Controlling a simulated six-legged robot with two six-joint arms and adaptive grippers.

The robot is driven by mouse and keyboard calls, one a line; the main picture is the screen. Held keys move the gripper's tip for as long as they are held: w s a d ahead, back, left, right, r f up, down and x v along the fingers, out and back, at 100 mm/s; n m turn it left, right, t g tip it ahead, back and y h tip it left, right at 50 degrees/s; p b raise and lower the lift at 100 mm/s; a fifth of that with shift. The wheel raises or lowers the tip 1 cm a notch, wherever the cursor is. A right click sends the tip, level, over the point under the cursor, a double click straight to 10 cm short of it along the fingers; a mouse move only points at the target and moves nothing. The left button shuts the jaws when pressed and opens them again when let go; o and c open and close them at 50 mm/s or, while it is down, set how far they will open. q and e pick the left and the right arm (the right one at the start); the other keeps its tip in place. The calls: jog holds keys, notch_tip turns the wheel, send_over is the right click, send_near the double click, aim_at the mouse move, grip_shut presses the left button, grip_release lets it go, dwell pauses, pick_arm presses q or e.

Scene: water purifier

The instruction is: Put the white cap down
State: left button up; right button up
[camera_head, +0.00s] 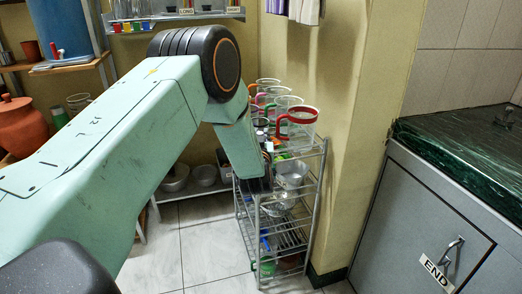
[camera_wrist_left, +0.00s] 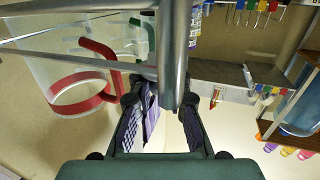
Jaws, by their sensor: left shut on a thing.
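My left gripper (camera_head: 258,172) is at the upper part of the metal rack (camera_head: 322,180), on its left side, with the fingers largely hidden by my arm. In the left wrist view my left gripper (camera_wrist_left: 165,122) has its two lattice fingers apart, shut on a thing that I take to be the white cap. Only a pale area shows between the fingers, and I cannot make out the cap's outline against the light background. My right gripper is not in view.
Clear pitchers with coloured rims, one red (camera_head: 300,125), stand on the rack's top, close to my gripper. Metal bowls (camera_head: 291,175) sit on the shelf below. A rack bar (camera_wrist_left: 174,50) crosses close above the fingers. A grey cabinet (camera_head: 430,215) stands right; floor (camera_head: 205,255) is clear.

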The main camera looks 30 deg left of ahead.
pick_arm(q)
notch_tip(320, 180, down, 4)
jog(key=shift+d+r+b, duration=0.1)
jog(key=shift+r+b, duration=0.05)
jog(key=shift+b, duration=0.65)
jog(key=shift+s, duration=0.1)
jog(key=o, duration=0.7)
jog(key=shift+o, duration=0.2)
